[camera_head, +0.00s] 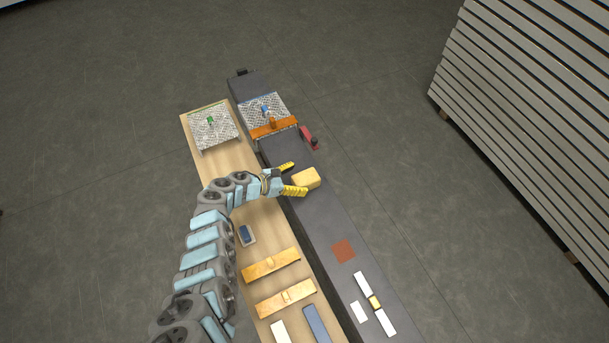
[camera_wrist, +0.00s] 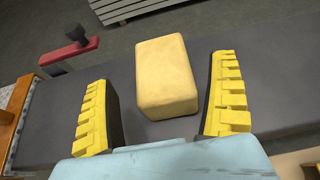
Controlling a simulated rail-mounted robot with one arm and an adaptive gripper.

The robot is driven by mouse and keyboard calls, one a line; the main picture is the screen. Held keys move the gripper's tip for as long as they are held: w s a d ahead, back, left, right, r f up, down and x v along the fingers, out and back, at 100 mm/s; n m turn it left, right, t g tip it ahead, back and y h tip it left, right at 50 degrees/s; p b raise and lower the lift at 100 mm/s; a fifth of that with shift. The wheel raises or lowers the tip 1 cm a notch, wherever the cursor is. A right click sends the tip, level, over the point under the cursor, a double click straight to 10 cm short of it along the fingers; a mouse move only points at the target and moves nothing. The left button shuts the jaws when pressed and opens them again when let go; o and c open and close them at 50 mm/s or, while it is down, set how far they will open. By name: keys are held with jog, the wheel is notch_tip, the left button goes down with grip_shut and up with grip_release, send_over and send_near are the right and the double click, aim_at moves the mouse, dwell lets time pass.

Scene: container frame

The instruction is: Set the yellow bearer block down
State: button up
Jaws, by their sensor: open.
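The yellow bearer block (camera_head: 306,178) rests on the dark grey bench beside the wooden table in the head view. In the wrist view the block (camera_wrist: 166,78) lies on the dark surface between and just beyond the two yellow fingers. My gripper (camera_head: 292,178) is open, with its yellow fingers spread on either side of the block's near end. In the wrist view the gripper (camera_wrist: 163,108) shows gaps between both fingers and the block, the right gap narrower. Nothing is held.
A red clamp-like part (camera_head: 309,138) sits at the bench edge. An orange bar (camera_head: 273,127) crosses a patterned plate behind. A reddish-brown square (camera_head: 343,250) and white strips (camera_head: 359,312) lie nearer on the bench. Wooden bars (camera_head: 271,264) lie on the table (camera_head: 262,222).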

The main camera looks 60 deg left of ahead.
jog(key=p+v, duration=0.1)
jog(key=v, duration=0.7)
jog(key=shift+s, duration=0.2)
dwell(0.6)
